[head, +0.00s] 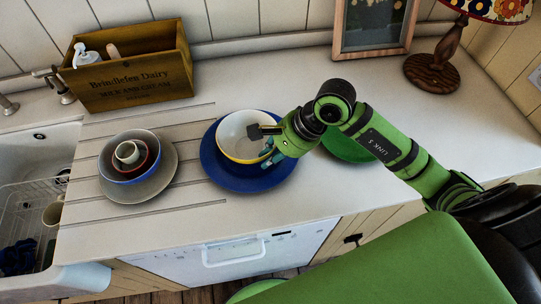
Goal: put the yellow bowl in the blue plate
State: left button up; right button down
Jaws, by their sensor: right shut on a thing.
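The yellow bowl (236,132), white inside with a yellow outside, is over the blue plate (229,181) on the counter. It looks to be within the plate's rim, but I cannot tell whether its base touches the plate. My right gripper (262,144) is shut on the bowl's right wall, with one finger over the inside and the other outside. The gripper hides part of the bowl's right side and the plate's right edge. My left gripper is not in view.
Left of the plate, a grey plate (161,184) holds nested bowls (113,166). A green plate (348,149) lies partly behind my right arm. A wooden crate (134,82), a picture frame (374,51) and a lamp (436,66) stand at the back. A sink (58,143) is at the left.

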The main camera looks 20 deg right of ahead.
jog(key=shift+f+b, duration=0.2)
jog(key=shift+b, duration=0.3)
jog(key=c, duration=1.2)
grip_release()
